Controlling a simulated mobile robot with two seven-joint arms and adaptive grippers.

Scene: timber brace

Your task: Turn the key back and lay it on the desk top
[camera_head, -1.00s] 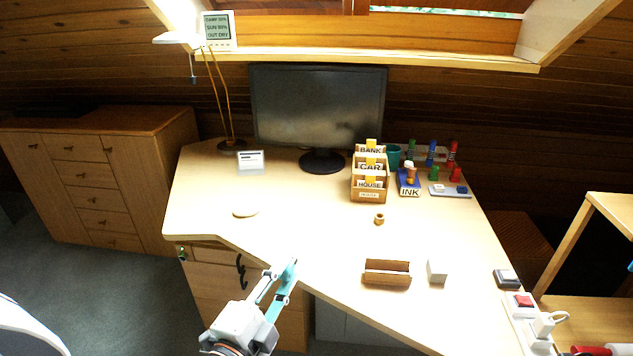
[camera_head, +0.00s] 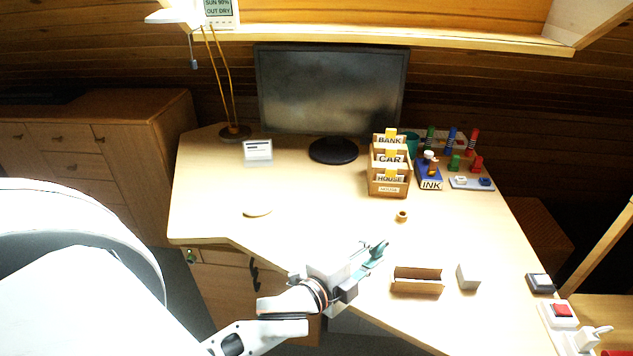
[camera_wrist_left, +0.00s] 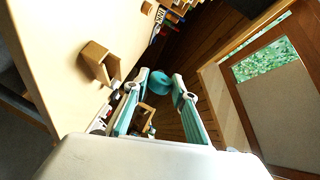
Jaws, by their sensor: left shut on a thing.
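My left gripper (camera_head: 378,250) is above the front part of the desk top (camera_head: 300,200), left of the wooden tray. It is shut on a small teal piece (camera_wrist_left: 160,82), which shows between the fingertips in the left wrist view. I take this piece for the key; its shaft cannot be made out. A lock with a small green mark (camera_head: 191,256) shows at the upper left of the drawer unit (camera_head: 215,285) under the desk, away from the gripper. My right gripper is not in view.
The wooden tray (camera_head: 417,288) and a white block (camera_head: 468,277) stand near the front edge. A small wooden ring (camera_head: 402,216), a letter rack (camera_head: 389,190) and an ink stand (camera_head: 430,180) are behind. The left-middle desk top is clear around a pale disc (camera_head: 257,211).

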